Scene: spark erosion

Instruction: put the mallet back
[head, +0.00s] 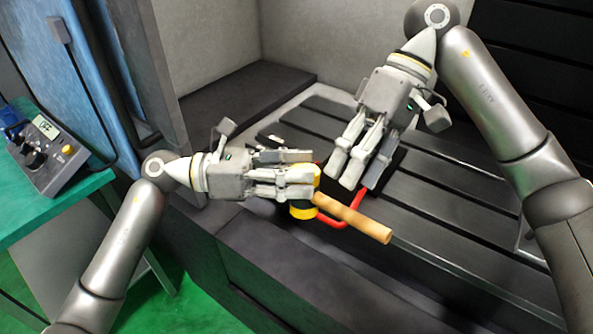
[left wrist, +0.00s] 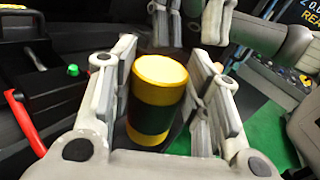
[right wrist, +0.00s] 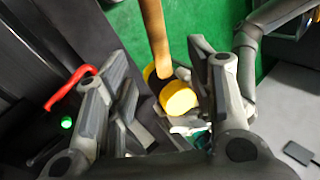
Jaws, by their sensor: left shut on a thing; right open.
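The mallet has a round head with yellow faces and a dark middle (head: 301,211) and a pale wooden handle (head: 354,219). My left gripper (head: 313,182) is shut on the mallet's head and holds it over the front of the slotted machine table. In the left wrist view the head (left wrist: 158,100) stands between the two fingers. The handle points to the lower right in the head view. My right gripper (head: 356,178) is open, just above and right of the head. In the right wrist view the handle (right wrist: 153,35) and yellow end (right wrist: 180,98) show beyond its fingers.
A red bent lever (head: 350,211) lies close behind the mallet handle; its base is mostly hidden. The slotted table (head: 455,200) is bare to the right. A control box (head: 45,150) sits on a green-topped bench (head: 75,195) at the left.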

